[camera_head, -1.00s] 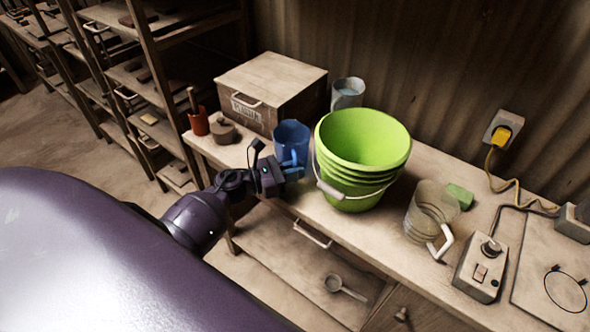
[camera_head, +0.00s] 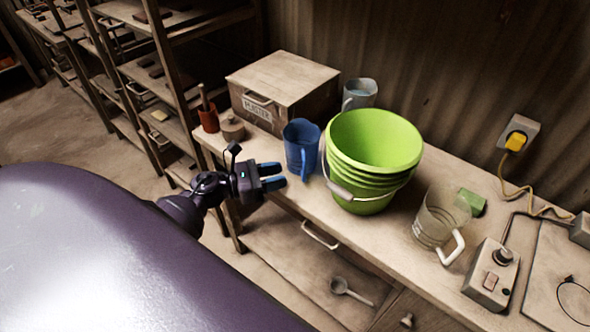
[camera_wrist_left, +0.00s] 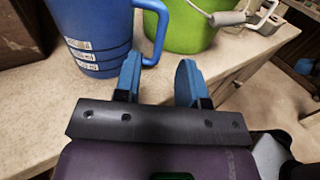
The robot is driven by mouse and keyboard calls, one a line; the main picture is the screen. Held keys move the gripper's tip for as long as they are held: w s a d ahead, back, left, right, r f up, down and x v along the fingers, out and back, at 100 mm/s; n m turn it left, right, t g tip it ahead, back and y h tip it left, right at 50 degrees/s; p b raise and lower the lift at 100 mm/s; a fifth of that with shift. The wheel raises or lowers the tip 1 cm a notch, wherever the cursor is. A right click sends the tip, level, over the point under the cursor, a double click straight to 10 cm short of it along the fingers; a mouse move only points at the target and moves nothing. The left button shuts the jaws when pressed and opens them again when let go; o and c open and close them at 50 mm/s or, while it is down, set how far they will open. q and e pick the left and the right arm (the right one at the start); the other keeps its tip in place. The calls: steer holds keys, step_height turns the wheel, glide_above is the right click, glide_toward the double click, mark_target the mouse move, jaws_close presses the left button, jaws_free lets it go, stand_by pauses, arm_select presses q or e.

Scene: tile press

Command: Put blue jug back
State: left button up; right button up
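The blue jug (camera_head: 300,146) stands upright on the worktop, between the plaster box and the green bucket. Its handle points toward the front. In the left wrist view the jug (camera_wrist_left: 90,30) has pale labels on its side and its blue handle (camera_wrist_left: 157,30) shows at its right. My left gripper (camera_head: 272,177) is in front of the jug near the worktop's front edge. Its two blue fingers (camera_wrist_left: 158,80) are apart with nothing between them, and the jug is clear of them. My right gripper is not in view.
The green bucket (camera_head: 370,190) stands right of the jug. The plaster box (camera_head: 283,78) and a greyish jug (camera_head: 360,93) are behind. A clear jug (camera_head: 434,222), green block (camera_head: 472,201) and control box (camera_head: 491,272) are further right. A red cup (camera_head: 208,118) is left.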

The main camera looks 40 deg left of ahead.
arm_select(q)
steer(key=v, duration=0.4)
steer(key=s+d+f+m+g+y, duration=0.1)
steer(key=s+d+f+m+y, duration=0.4)
steer(key=m, duration=0.9)
steer(key=s+d+f+m+g+y, duration=0.1)
steer(key=s+d+f+m+y, duration=0.3)
steer(key=m, duration=1.1)
step_height(320, 180, down, 4)
steer(key=s+y, duration=0.2)
steer(key=shift+s+d+g, duration=0.25)
steer(key=shift+d+g, duration=0.1)
steer(key=shift+g, duration=0.05)
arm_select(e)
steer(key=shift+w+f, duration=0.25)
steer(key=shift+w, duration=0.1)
